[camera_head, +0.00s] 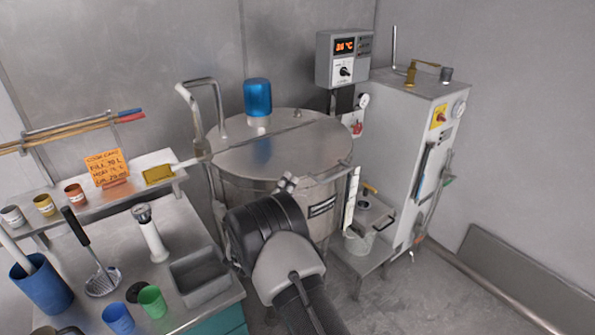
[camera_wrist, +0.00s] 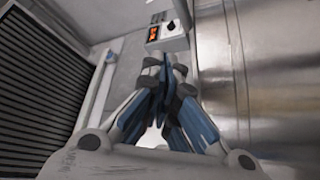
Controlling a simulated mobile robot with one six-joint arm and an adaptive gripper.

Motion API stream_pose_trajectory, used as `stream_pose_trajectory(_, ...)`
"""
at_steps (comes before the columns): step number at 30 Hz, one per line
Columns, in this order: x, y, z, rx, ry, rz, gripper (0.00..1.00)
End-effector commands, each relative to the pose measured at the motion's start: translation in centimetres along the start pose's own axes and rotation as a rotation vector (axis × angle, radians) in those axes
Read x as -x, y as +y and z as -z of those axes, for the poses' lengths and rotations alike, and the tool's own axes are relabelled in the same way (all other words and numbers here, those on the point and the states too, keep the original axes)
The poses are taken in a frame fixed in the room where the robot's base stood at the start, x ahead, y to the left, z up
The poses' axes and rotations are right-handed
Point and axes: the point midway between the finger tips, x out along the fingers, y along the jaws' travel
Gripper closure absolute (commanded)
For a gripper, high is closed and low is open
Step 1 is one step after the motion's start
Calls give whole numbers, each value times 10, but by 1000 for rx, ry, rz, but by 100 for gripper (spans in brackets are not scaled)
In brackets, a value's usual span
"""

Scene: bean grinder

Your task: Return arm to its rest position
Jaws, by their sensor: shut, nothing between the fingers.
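My arm (camera_head: 277,240) reaches up from the bottom of the head view, in front of the large steel vat (camera_head: 270,150). It hides most of my gripper there. In the wrist view my gripper (camera_wrist: 165,62) is shut, its fingertips together with nothing between them. The fingers point toward the control box (camera_wrist: 168,25) with the red display, which stands some way beyond them. The vat's shiny wall appears to fill the right of the wrist view, apart from the fingers.
A steel counter (camera_head: 185,235) at the left holds a blue container (camera_head: 42,285), cups and a ladle (camera_head: 102,280). A shelf with small jars stands behind. A grey cabinet (camera_head: 415,150) and a low stand with a bucket (camera_head: 358,241) are right of the vat.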

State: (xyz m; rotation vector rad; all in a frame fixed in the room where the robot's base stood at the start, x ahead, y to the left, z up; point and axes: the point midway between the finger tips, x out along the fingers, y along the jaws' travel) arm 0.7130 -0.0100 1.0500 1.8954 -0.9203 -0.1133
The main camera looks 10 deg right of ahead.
Motion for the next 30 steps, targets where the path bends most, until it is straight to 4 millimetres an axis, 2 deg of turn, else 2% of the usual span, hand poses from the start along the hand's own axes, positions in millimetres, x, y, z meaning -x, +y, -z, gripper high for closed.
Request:
stream_pose_trajectory(3, 19, -8, 6, -1, 5, 1, 100)
stream_pose_trajectory(8, 30, -12, 9, -5, 4, 0, 100)
stream_pose_trajectory(11, 25, -9, 18, -41, 9, 29, 100)
stream_pose_trajectory(14, 7, 3, 38, -135, 24, 117, 100)
stream_pose_trajectory(18, -16, 31, 78, -323, 51, 327, 100)
stream_pose_trajectory(22, -18, 66, 106, -473, 57, 543, 100)
stream_pose_trajectory(26, -1, 106, 119, -577, 36, 753, 100)
stream_pose_trajectory(30, 36, 152, 113, -641, -27, 963, 100)
